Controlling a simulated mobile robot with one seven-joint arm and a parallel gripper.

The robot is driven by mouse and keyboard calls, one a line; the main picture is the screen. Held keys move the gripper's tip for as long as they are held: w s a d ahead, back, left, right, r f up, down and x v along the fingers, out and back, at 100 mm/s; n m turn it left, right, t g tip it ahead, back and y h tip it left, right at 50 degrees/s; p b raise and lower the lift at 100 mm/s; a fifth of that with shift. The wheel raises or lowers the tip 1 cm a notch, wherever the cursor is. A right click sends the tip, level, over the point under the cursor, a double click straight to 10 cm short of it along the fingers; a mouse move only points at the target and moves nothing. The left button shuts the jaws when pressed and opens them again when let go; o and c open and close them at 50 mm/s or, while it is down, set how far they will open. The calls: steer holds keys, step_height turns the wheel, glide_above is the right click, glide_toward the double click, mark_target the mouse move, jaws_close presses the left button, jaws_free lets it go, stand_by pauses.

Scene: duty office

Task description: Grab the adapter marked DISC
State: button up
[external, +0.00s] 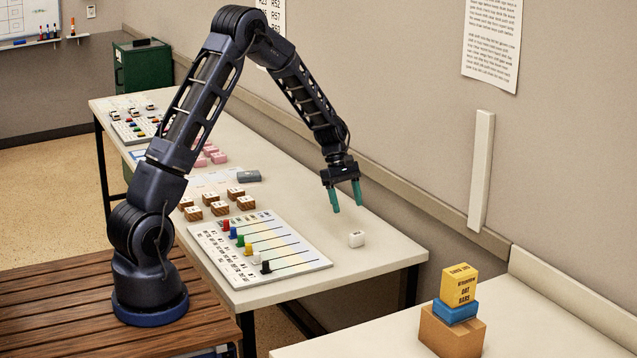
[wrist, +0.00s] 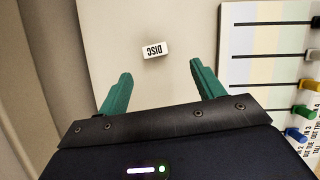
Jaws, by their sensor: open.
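The adapter marked DISC (wrist: 156,50) is a small white block lying on the table, its label upside down in the wrist view. In the external view the white adapter (external: 356,239) sits alone near the table's right end. My gripper (external: 346,210) is open and empty, pointing down above the table, a little behind and left of the adapter. In the wrist view the two green fingers of my gripper (wrist: 160,88) are spread apart, and the adapter lies beyond their tips, between their lines. Nothing hides it.
A white board with colored sliders (external: 260,250) lies left of the adapter; it also shows in the wrist view (wrist: 235,60). Several brown blocks (external: 219,209) and a grey block (external: 248,176) are farther left. The wall runs behind the table (external: 385,245).

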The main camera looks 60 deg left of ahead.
mark_target(357, 233)
steer(key=x, duration=0.5)
steer(key=shift+w+a+f, duration=0.1)
steer(key=shift+f, duration=0.15)
steer(key=shift+w+x, duration=0.2)
steer(key=shift+x, duration=1.2)
steer(key=shift+w+x, duration=0.25)
steer(key=shift+x, duration=1.2)
steer(key=shift+r, duration=0.1)
steer(key=c, duration=1)
